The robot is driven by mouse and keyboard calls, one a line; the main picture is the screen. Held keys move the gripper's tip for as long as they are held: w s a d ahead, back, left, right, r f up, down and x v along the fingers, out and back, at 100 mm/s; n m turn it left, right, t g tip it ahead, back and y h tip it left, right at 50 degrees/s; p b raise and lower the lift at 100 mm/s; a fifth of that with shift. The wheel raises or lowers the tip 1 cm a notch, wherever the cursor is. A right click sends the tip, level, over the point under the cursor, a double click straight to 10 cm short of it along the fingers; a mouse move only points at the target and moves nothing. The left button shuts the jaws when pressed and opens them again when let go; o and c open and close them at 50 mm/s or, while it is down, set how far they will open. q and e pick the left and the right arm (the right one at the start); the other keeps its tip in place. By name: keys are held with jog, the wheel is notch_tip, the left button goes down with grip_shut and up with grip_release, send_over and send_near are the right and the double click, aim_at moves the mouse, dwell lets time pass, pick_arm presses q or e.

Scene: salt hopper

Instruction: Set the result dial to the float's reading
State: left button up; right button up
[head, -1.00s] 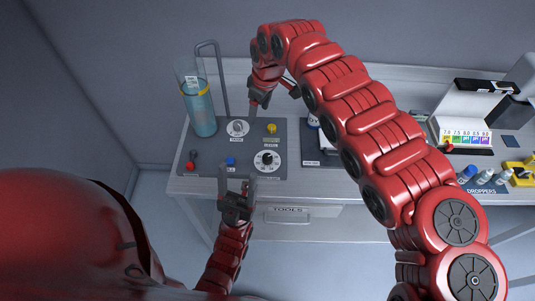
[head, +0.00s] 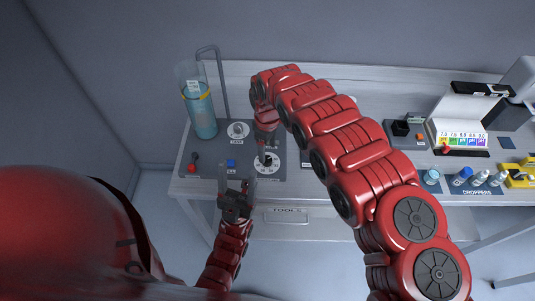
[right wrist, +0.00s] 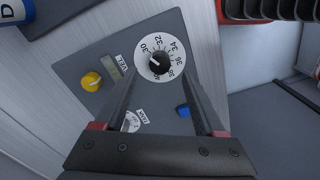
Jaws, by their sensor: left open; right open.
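The result dial (head: 268,170) is a white round scale with a black knob on the grey panel. In the right wrist view the dial (right wrist: 160,62) shows numbers from 30 to about 38; I cannot tell the knob's exact setting. My right gripper (head: 266,148) is open, just above the dial; in its wrist view the fingers (right wrist: 160,78) lie either side of the knob, contact unclear. The tall cylinder (head: 204,122) of blue liquid has a yellow ring and a white-tagged float (head: 193,86); its reading is too small to read. My left gripper (head: 236,185) is open and empty at the panel's front.
A thin bent pipe (head: 222,80) stands beside the cylinder. Droppers and a colour chart (head: 462,140) are at the right.

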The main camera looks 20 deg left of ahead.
aim_at(267, 159)
notch_tip(267, 159, down, 3)
jog(key=shift+s+a+f+p, duration=0.1)
jog(key=shift+s+f+p, duration=0.1)
jog(key=shift+p, duration=0.15)
jog(key=shift+w+f, duration=0.2)
jog(key=shift+f, duration=0.65)
grip_shut()
